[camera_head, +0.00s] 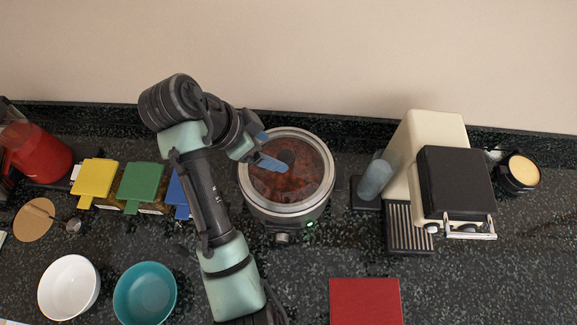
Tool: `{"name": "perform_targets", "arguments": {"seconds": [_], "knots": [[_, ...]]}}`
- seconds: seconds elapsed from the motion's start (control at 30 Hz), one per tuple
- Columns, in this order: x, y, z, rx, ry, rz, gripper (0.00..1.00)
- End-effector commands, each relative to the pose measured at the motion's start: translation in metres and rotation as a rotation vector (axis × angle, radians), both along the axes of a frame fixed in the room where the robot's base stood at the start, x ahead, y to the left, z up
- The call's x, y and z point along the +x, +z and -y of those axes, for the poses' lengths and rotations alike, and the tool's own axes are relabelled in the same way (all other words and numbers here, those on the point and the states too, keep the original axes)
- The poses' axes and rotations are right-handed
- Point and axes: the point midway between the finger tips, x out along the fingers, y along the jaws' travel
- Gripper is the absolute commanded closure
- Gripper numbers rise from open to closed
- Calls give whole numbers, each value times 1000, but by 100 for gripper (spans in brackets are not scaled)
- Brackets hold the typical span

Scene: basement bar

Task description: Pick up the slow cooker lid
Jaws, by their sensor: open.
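The slow cooker (288,218) stands on the dark speckled counter near the middle of the head view. Its round glass lid (312,183) has a metal rim and a dark knob (287,157) at the centre, and sits on the pot. Reddish-brown food shows through the glass. My gripper (276,163) is over the left part of the lid, with its bluish fingers close to the knob. It is open. I cannot tell whether a finger touches the knob, and part of the lid's left side is hidden by it.
A cream and black coffee machine (455,180) stands right of the cooker. A red square item (365,302) lies in front. White (68,287) and teal bowls (145,294) stand at left front. Yellow (94,178) and green (140,182) items and a red pitcher (38,152) are behind them.

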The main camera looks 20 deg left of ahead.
Motion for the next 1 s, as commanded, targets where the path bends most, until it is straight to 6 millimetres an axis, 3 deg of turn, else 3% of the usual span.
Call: {"name": "perform_targets", "arguments": {"seconds": [0.03, 0.37, 0.7, 1.0], "knots": [[3, -10, 4, -1, -2, -2, 15], [14, -29, 13, 0, 1, -1, 15], [30, -66, 25, 0, 2, -1, 15], [32, -70, 26, 2, 3, 2, 17]]}}
